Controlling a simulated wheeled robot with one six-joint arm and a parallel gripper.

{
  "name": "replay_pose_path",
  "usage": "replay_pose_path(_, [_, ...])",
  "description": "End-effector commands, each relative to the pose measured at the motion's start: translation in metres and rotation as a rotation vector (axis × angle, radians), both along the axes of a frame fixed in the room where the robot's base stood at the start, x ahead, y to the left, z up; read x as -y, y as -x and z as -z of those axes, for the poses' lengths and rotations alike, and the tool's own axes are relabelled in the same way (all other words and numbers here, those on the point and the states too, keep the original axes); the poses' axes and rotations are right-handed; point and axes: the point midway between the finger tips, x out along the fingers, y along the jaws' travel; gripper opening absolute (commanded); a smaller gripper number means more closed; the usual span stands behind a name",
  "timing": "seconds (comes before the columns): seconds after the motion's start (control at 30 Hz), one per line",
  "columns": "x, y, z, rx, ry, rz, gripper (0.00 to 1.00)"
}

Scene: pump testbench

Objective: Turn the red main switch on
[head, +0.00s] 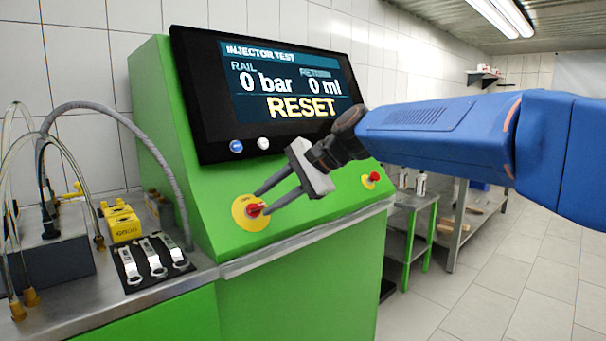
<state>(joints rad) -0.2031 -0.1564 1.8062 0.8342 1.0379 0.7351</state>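The red main switch (255,209) is a red rotary handle on a round yellow plate (244,222), low on the sloped green front panel of the testbench. My gripper (263,200) reaches in from the right, its two grey fingers apart and pointing left and down. The fingertips are at the red handle, one above it and one at its lower right. I cannot tell whether they touch it. The screen (280,85) above is lit and shows "INJECTOR TEST", 0 bar, 0 ml and "RESET".
A red knob on a yellow plate (372,178) sits at the panel's right. A blue button (236,146) and a white button (263,143) lie below the screen. Hoses, a yellow block (122,225) and white-handled tools (153,257) crowd the left worktop. The floor at right is clear.

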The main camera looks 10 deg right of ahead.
Motion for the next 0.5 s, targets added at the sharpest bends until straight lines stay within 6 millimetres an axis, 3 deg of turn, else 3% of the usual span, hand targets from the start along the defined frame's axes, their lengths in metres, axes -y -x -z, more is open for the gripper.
replay_pose_path(0.5, [0.074, 0.032, -0.063, 0.002, 0.000, 0.003, 0.30])
